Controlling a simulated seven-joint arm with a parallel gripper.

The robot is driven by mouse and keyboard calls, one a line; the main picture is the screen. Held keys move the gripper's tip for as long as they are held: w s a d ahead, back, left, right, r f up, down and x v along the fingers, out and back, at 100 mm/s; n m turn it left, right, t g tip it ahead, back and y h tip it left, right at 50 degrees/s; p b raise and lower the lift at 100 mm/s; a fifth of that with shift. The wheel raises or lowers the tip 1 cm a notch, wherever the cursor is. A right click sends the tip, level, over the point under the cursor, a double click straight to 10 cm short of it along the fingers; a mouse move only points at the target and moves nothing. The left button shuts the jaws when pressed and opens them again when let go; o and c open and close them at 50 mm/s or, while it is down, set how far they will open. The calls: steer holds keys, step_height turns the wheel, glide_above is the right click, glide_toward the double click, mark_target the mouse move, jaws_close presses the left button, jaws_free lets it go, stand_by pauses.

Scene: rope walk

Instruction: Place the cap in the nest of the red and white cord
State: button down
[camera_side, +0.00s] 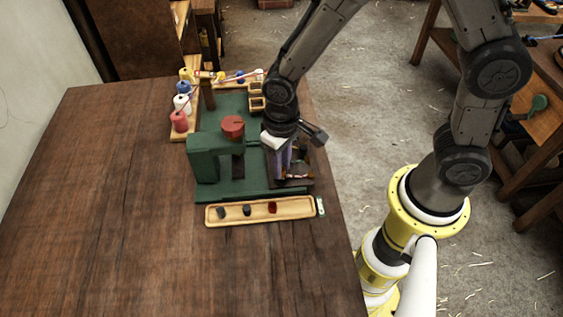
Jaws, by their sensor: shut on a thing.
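My gripper (286,172) points down over a dark plate (300,183) at the right end of the green machine. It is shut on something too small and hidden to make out. A light wooden tray (238,214) lies along the front of the machine. In it sit two dark pieces, one at the left (221,212) and one in the middle (247,210), and a dark red piece (272,207) at the right. I cannot tell which piece is a cap or which nest belongs to the red and white cord. Small coloured bits lie on the dark plate below my gripper.
The green machine (204,160) has a tall block at its left and a red cylinder (232,126) on it. Yellow, blue, white and red spools (179,121) stand on a rack at the back left. A small pale green item (321,206) lies beside the tray. The table's left is clear.

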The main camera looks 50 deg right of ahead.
steer(key=shift+f, duration=0.5)
steer(key=c, duration=0.8)
jaws_free()
steer(key=shift+o, duration=0.2)
steer(key=shift+r, duration=0.1)
step_height(320, 180, up, 13)
steer(key=s+d+r+t, duration=0.5)
steer(key=s+d+r, duration=0.4)
steer(key=s+d, duration=0.3)
steer(key=shift+s+d+t, duration=0.3)
steer(key=shift+s+d, duration=0.1)
steer(key=shift+s, duration=0.2)
